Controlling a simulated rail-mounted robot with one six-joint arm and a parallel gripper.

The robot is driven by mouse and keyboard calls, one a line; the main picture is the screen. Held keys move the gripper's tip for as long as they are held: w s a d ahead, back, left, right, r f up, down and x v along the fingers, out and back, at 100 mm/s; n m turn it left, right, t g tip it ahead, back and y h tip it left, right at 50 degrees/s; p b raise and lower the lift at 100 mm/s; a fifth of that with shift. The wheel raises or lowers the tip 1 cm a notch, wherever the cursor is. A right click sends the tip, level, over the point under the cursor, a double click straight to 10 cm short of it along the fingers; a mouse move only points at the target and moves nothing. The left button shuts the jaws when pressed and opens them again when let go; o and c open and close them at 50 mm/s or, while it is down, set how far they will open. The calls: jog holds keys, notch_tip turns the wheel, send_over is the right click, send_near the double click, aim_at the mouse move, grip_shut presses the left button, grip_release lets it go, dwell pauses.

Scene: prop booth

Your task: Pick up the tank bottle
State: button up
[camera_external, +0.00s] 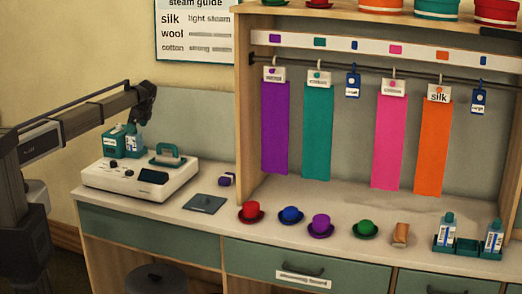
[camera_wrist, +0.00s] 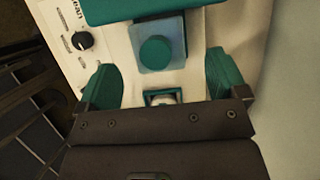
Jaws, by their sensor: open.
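The white steam station (camera_external: 100,178) stands at the left of the counter. A pale bottle with a label (camera_external: 136,142) stands at its back left, beside a teal block (camera_external: 113,143). In the wrist view, a translucent blue tank with a round teal cap (camera_wrist: 155,52) shows from above. My gripper (camera_wrist: 162,85) is open, its two teal fingers spread wide. The capped tank lies just beyond the fingertips in the picture, near the line between them. A small teal-framed pale part (camera_wrist: 161,97) shows between the fingers. I cannot tell whether anything touches.
A teal iron (camera_external: 167,153) sits on the station. A grey pad (camera_external: 204,204) and several small hats lie rightward along the counter. A teal rack (camera_external: 466,250) with two similar bottles stands at the far right. Coloured cloths hang behind.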

aim_at(134, 135)
jog(key=b+x, duration=0.4)
jog(key=shift+s+f+b, duration=0.1)
jog(key=shift+f+b, duration=0.2)
jog(key=shift+f, duration=0.15)
jog(key=shift+a+f, duration=0.15)
jog(key=shift+f, duration=0.1)
jog(key=shift+r, duration=0.3)
jog(key=c, duration=1.1)
